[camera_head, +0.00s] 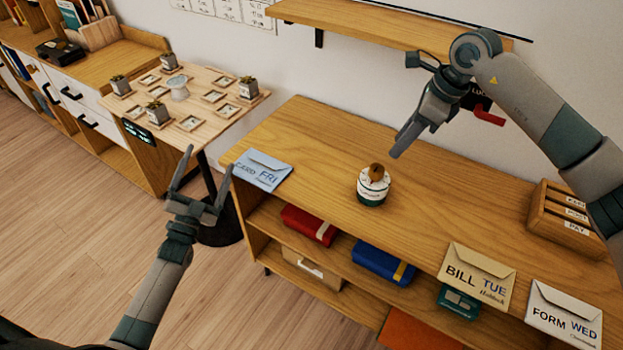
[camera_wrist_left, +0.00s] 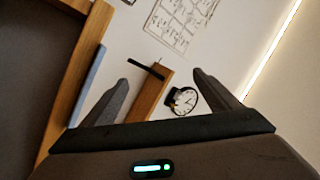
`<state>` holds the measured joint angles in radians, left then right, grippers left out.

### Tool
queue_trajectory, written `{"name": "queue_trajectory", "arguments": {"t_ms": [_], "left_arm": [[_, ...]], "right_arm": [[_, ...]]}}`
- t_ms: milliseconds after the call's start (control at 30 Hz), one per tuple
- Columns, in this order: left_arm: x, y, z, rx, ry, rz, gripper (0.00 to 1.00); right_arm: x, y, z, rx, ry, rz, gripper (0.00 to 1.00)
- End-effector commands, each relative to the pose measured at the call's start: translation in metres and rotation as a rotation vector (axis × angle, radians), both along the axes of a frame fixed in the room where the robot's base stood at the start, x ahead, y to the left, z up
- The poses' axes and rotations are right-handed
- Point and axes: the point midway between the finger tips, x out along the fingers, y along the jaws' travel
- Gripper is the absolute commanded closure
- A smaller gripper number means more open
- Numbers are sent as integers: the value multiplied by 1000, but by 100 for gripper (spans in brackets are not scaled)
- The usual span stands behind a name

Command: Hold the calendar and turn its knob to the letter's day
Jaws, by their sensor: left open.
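The calendar (camera_head: 371,190) is a small round white and green drum standing upright on the wooden sideboard, with a brown knob (camera_head: 376,171) on top. Its day lettering is too small to read. Three letters lie at the sideboard's front edge: a blue "CARD FRI" (camera_head: 262,170), a cream "BILL TUE" (camera_head: 477,275) and a white "FORM WED" (camera_head: 563,314). My left gripper (camera_head: 207,160) is open and empty, left of the blue letter; its spread fingers also show in the left wrist view (camera_wrist_left: 162,82). My right gripper (camera_head: 402,145) hangs above and right of the calendar, apart from it; its finger gap is hidden.
A wooden letter sorter (camera_head: 565,217) stands at the sideboard's right. A wall shelf (camera_head: 385,24) overhangs the back. A small table (camera_head: 203,118) with little pots and cards stands at the left. Red (camera_head: 310,224) and blue (camera_head: 383,262) boxes sit below. The sideboard around the calendar is clear.

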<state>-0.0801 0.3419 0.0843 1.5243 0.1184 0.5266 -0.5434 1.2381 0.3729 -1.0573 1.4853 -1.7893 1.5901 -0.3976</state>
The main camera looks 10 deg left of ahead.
Motion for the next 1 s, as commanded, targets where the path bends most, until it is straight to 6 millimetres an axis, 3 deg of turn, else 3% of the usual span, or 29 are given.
{"name": "queue_trajectory", "arguments": {"t_ms": [33, 100, 300, 467, 700, 1000], "left_arm": [[5, -11, 20, 65, -39, -20, 17], [12, -34, 36, 177, -77, -54, 17], [22, -103, 69, 516, -187, -151, 17], [22, -157, 83, 796, -293, -221, 17], [14, -223, 83, 1217, -474, -306, 17], [2, -270, 58, 1735, -720, -377, 17]], "right_arm": [[0, 0, 0, 0, 0, 0, 69], [0, 0, 0, 0, 0, 0, 69], [0, 0, 0, 0, 0, 0, 69], [0, 0, 0, 0, 0, 0, 69], [0, 0, 0, 0, 0, 0, 69], [0, 0, 0, 0, 0, 0, 69]]}}
